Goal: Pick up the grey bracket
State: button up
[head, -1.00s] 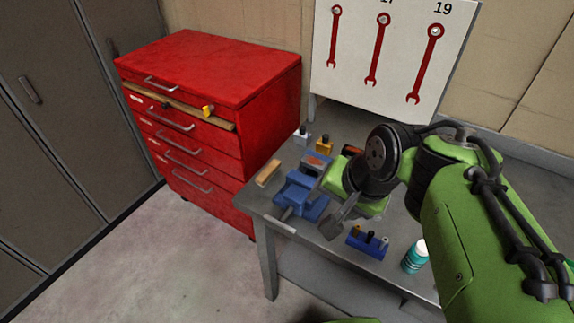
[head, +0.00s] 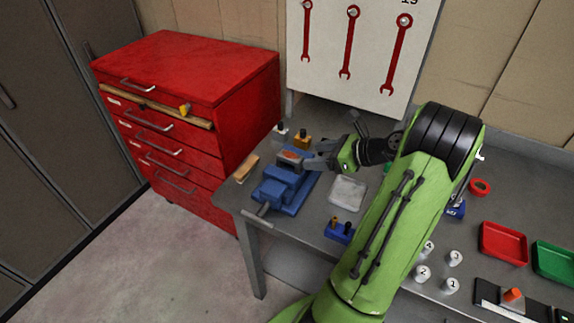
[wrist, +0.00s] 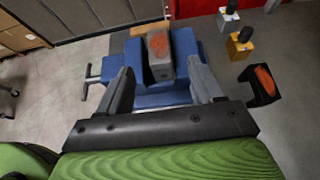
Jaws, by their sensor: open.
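The grey bracket (wrist: 161,70), a grey piece with an orange patch on top, sits at the jaws of the blue vise (wrist: 185,45) in the wrist view. My gripper (wrist: 161,78) is open, with one finger on each side of the bracket in the wrist view. In the head view my gripper (head: 314,161) reaches in from the right, close to the vise top. I cannot tell whether the fingers touch the bracket.
A yellow block (head: 303,143) and a small grey block (head: 280,134) stand behind the vise. A wooden block (head: 246,169) lies left of it, near the red drawer cabinet (head: 185,70).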

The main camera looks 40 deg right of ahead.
aim_at(292, 156)
jog(key=b+x, duration=0.2)
jog(key=x, duration=0.5)
jog(key=shift+w+a, duration=0.15)
jog(key=shift+w, duration=0.25)
jog(key=shift+s, duration=0.1)
jog(key=shift+c, duration=0.7)
jog(key=shift+r, duration=0.1)
grip_shut()
